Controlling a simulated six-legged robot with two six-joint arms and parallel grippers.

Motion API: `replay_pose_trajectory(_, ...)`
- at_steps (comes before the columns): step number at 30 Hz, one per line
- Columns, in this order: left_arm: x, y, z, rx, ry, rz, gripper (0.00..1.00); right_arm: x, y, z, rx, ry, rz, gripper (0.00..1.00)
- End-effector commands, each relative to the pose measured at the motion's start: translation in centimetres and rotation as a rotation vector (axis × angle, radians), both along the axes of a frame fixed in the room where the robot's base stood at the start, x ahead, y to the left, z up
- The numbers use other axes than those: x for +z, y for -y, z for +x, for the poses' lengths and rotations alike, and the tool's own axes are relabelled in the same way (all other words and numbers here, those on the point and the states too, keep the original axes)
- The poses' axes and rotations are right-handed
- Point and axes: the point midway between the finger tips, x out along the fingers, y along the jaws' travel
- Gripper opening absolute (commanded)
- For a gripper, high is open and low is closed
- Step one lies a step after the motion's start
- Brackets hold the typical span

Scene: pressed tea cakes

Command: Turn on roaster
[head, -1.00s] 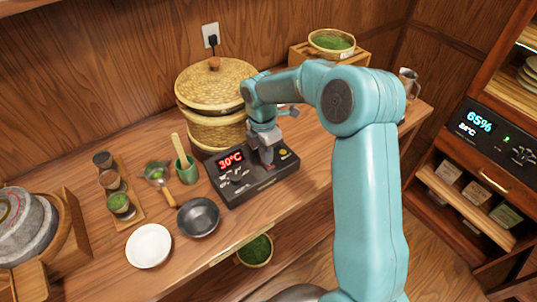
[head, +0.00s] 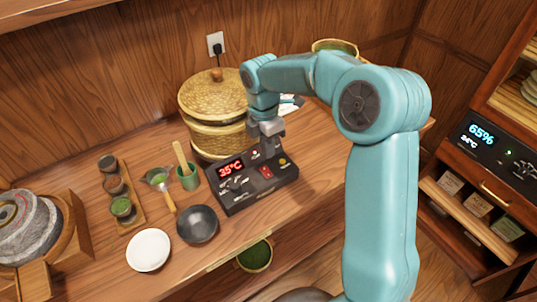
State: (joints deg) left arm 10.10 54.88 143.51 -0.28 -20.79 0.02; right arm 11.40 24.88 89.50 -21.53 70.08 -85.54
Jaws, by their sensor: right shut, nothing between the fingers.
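The roaster's dark control box (head: 244,200) sits on the wooden counter in front of a lidded woven steamer basket (head: 214,105). Its red display (head: 231,168) reads 35°C. A red switch (head: 266,172) shows on its top panel, with a yellow button (head: 282,161) to the right and knobs on the left. My right gripper (head: 270,150) is shut and empty, pointing down just above and behind the red switch; contact cannot be told. My left gripper is not in view.
A dark bowl (head: 197,224), a white dish (head: 148,250), a green whisk cup (head: 188,178) and a strainer (head: 160,183) stand left of the box. A stone mill (head: 28,228) is at far left. A cabinet with a 65% display (head: 480,132) stands right.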

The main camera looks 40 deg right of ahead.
Motion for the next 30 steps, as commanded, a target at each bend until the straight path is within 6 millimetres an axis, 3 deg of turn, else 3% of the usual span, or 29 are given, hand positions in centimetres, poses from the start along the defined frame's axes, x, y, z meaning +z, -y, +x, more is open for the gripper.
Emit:
replay_pose_trajectory(6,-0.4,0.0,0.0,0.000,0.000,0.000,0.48,3.9,-0.2,-0.4,-0.001,0.003,0.001,0.00)
replay_pose_trajectory(10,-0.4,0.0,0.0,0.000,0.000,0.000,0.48,5.3,-0.3,-0.5,0.000,0.002,0.001,0.00)
replay_pose_trajectory(30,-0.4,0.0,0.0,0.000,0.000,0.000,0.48,5.8,-0.1,-0.7,0.000,0.000,0.001,0.00)
